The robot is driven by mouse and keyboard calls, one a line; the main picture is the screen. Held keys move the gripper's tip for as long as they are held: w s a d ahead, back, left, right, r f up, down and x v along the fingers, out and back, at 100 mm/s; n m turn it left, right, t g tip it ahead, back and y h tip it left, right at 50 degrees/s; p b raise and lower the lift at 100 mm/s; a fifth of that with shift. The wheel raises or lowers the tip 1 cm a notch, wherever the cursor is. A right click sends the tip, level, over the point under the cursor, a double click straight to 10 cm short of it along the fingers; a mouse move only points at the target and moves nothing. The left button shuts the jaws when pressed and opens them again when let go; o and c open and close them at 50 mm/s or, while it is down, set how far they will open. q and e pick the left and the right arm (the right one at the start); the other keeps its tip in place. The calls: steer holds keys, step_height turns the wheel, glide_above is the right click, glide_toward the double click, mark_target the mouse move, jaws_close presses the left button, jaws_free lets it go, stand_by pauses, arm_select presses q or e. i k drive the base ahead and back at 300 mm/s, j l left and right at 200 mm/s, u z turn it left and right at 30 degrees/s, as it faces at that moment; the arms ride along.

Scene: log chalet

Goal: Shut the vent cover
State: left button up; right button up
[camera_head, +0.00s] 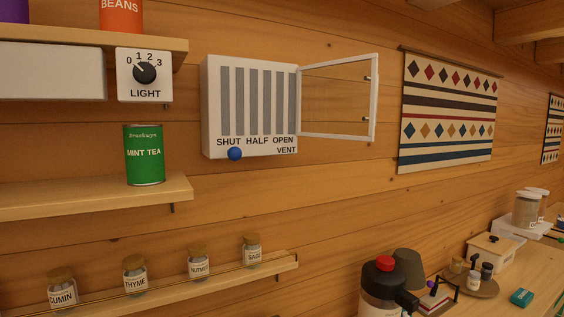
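The vent (209,110) is a white wall box with grey vertical slats, and its front faces me. Its cover (376,97) is a thin white frame with a see-through pane. The cover stands swung open to the right, meeting the box along the box's right edge. Two small dark fittings show near the cover's far right side. A blue knob (235,154) sits at the box's bottom edge, below the word SHUT; HALF and OPEN are printed to its right. Neither of my grippers is in view.
A shelf with a mint tea tin (144,155) and a light dial (144,73) are left of the vent. Spice jars (199,264) line a lower shelf. A patterned hanging (449,110) is right of the cover. A red-topped flask (383,288) stands below.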

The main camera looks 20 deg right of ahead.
mark_target(375, 79)
steer(key=l+u, duration=0.2)
steer(key=l, duration=0.25)
steer(key=l+u, duration=0.15)
steer(key=l, duration=0.25)
steer(key=l+u, duration=0.2)
steer(key=l, duration=0.25)
steer(key=k+l+u, duration=0.15)
steer(key=l, duration=0.25)
steer(key=l+u, duration=0.2)
steer(key=l, duration=0.25)
steer(key=k+l+u, duration=0.2)
steer(key=l, duration=0.2)
steer(key=k+l+u, duration=0.15)
steer(key=l, duration=0.25)
steer(key=k+l+u, duration=0.2)
steer(key=l, duration=0.15)
steer(key=j+z, duration=0.4)
